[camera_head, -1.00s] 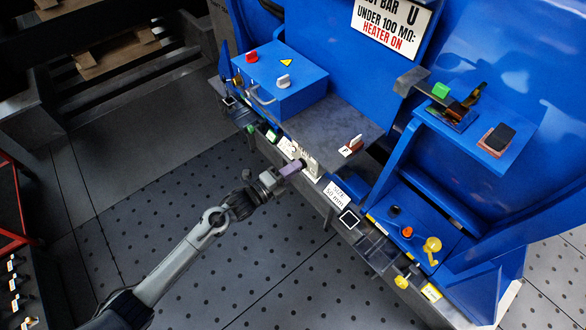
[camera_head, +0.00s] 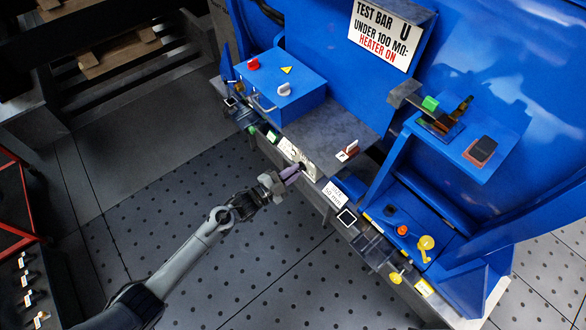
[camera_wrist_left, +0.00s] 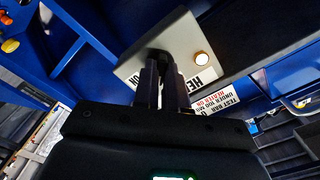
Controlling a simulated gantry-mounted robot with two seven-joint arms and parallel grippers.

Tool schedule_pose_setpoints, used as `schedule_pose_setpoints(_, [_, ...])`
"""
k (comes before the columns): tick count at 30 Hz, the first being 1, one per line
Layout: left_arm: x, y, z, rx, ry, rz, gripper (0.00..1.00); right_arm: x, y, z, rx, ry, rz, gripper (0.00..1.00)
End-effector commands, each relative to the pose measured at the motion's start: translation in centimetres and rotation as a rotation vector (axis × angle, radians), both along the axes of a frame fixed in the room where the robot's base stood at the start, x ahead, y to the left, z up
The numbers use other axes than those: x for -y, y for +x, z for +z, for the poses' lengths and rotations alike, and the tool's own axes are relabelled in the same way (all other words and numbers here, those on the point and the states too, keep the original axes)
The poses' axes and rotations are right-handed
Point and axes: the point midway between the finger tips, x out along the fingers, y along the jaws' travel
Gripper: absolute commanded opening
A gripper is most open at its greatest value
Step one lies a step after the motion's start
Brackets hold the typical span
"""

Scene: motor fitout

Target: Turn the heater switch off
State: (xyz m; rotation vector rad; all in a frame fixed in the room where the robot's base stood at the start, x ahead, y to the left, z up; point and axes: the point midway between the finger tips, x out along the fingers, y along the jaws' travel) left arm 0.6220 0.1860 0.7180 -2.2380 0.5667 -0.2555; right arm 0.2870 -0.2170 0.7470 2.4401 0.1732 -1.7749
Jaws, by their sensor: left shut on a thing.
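The heater switch panel (camera_head: 297,156) is a pale plate on the front edge of the bench. In the left wrist view the panel (camera_wrist_left: 185,47) carries a partly hidden label beginning "HE" and a glowing warm-white lamp (camera_wrist_left: 201,58). The dark switch knob (camera_wrist_left: 155,56) is mostly hidden behind my fingers. My left gripper (camera_head: 296,170) reaches the panel from the front left. In the wrist view its two dark fingers (camera_wrist_left: 164,75) are shut on the knob, one on each side. The knob's exact angle cannot be told. My right gripper is not in view.
A blue box (camera_head: 285,90) with a red knob and a grey knob stands behind the panel. A sign (camera_head: 383,35) reads "HEATER ON". A blue shelf (camera_head: 460,140) and yellow and orange controls sit to the right. The perforated floor in front is clear.

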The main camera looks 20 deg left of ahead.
Motion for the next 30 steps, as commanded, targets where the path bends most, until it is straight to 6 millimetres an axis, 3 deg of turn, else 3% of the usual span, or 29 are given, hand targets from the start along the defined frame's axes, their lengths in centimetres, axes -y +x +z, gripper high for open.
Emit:
schedule_pose_setpoints(18, [0.0,0.0,0.2,-0.271,-0.504,0.0,0.0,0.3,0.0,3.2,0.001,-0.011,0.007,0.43])
schedule_pose_setpoints(30, [0.0,0.0,0.1,-0.383,-0.709,0.001,0.0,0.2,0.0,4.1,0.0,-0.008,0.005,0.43])
